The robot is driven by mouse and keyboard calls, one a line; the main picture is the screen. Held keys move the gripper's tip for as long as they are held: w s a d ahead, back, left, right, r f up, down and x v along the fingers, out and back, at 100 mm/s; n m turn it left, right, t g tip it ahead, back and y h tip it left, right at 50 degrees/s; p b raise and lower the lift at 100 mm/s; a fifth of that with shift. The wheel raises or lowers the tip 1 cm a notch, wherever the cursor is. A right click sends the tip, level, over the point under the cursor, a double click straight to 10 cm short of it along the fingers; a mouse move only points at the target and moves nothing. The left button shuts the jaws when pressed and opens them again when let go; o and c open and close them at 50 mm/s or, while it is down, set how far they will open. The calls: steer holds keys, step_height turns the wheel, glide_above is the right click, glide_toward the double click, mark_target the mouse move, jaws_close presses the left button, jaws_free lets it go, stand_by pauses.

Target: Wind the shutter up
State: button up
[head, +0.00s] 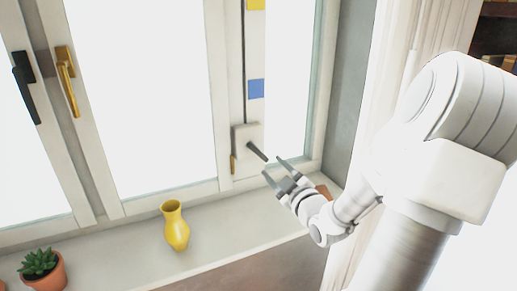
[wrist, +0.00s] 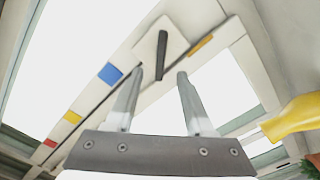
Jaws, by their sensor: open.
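A pale square plate (head: 240,133) is fixed low on the window frame. A short dark handle (head: 257,152) sticks out of it. In the wrist view the handle (wrist: 163,55) stands out from the white plate (wrist: 145,50). My gripper (head: 275,167) is open and empty, its fingertips just to the lower right of the handle's end in the head view. In the wrist view my gripper (wrist: 160,74) has the handle's end between and slightly beyond its fingertips; I cannot tell if they touch. A dark vertical line (head: 244,65) runs up from the plate. No shutter is clearly visible.
Yellow (head: 256,4) and blue (head: 256,89) squares mark the strip above the plate; a red one (wrist: 50,143) shows too. A small brass piece (head: 233,165) sits below the plate. A yellow vase (head: 175,228) and potted succulent (head: 42,270) stand on the sill (head: 215,240).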

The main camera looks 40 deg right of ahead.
mark_target(260, 155)
steer(key=x, duration=0.9)
steer(key=shift+w+d+f+b, duration=0.1)
steer(key=shift+w+f+b, duration=0.05)
steer(key=shift+w+b, duration=0.25)
jaws_close()
